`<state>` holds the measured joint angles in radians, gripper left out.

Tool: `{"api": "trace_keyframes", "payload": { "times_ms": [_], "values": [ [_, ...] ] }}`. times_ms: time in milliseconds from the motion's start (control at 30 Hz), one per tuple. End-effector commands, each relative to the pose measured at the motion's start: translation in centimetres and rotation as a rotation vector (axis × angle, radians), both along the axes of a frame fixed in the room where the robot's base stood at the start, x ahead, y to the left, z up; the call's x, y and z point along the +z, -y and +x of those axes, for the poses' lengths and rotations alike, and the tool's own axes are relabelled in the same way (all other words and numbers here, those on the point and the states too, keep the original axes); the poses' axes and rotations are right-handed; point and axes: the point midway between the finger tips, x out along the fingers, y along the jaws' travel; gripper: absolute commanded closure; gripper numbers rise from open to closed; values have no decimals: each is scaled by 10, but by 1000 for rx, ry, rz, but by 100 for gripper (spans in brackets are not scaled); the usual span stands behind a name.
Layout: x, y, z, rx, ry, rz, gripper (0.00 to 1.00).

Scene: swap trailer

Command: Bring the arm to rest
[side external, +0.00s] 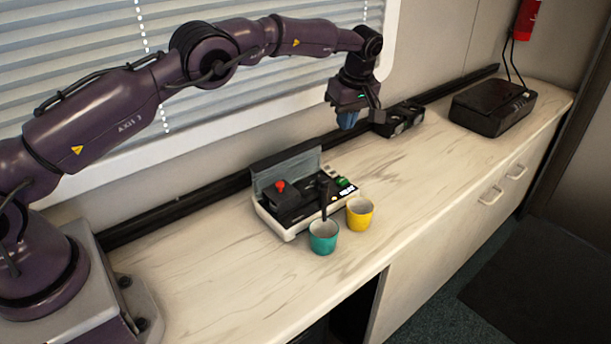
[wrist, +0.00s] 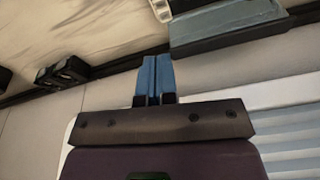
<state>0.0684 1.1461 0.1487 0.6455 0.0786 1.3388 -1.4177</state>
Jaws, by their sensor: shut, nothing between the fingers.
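My gripper (side external: 347,117) hangs above the back of the counter, to the right of the open case, with its blue fingers pointing down. In the wrist view the two blue fingers (wrist: 155,80) lie side by side, shut with nothing between them. My arm reaches across from the left in front of the window blinds. The gripper touches nothing that I can see.
An open case (side external: 268,215) with a red knob stands on the counter (side external: 215,265). A teal cup (side external: 323,238) and a yellow cup (side external: 359,214) stand before it. A black double-socket unit (side external: 398,119) and a black box (side external: 493,106) sit further right.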

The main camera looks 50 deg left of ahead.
Motion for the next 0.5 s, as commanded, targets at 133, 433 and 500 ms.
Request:
{"api": "trace_keyframes", "payload": {
  "times_ms": [133,433,500],
  "values": [
    [-24,-2,-23,-238,-110,-25,100],
    [36,0,-86,-685,-145,-94,100],
    [56,2,-108,-788,-134,-103,100]
  ]
}}
